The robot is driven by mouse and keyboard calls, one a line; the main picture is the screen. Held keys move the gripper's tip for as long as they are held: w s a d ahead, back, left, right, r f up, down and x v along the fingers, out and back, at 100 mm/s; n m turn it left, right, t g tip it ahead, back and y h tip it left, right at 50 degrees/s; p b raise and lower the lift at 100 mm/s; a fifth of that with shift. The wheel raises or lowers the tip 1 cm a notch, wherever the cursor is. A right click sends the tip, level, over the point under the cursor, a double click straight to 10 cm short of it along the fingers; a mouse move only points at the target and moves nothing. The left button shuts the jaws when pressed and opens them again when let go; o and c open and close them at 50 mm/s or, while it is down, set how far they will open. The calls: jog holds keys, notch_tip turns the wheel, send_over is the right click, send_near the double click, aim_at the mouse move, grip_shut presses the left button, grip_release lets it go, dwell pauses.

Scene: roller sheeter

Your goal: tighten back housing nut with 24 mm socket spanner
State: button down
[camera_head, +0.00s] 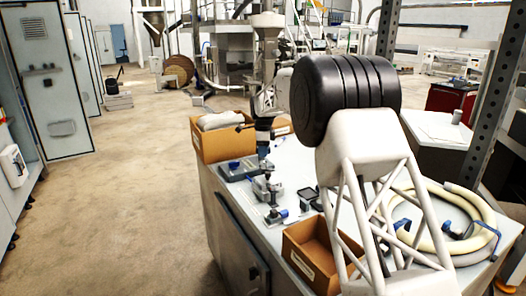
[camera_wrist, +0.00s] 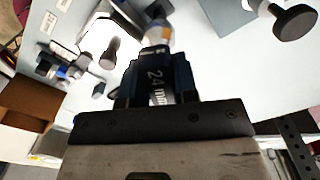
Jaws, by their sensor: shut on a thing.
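My gripper (camera_head: 264,122) is shut on the socket spanner, whose dark blue handle (camera_wrist: 158,80) is marked "24 mm" in the wrist view. The gripper's dark jaw mount (camera_wrist: 160,122) fills the lower middle there. The spanner points away from the jaws, and its far end reaches a small bluish and tan part, whether touching or not I cannot tell. In the head view the spanner (camera_head: 263,150) hangs upright above the bench. A small metal device (camera_head: 267,190) stands on the bench below it. The back housing nut cannot be made out in either view.
A cardboard box (camera_head: 222,143) with pale contents stands at the bench's back left. An open brown box (camera_head: 312,252) is at the front, and a coiled cream hose (camera_head: 473,240) lies right. A black knob (camera_wrist: 295,22) shows in the wrist view. Floor left of the bench is clear.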

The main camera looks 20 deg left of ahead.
jog(key=shift+m, duration=4.3)
jog(key=shift+n, duration=0.4)
jog(key=shift+r, duration=0.25)
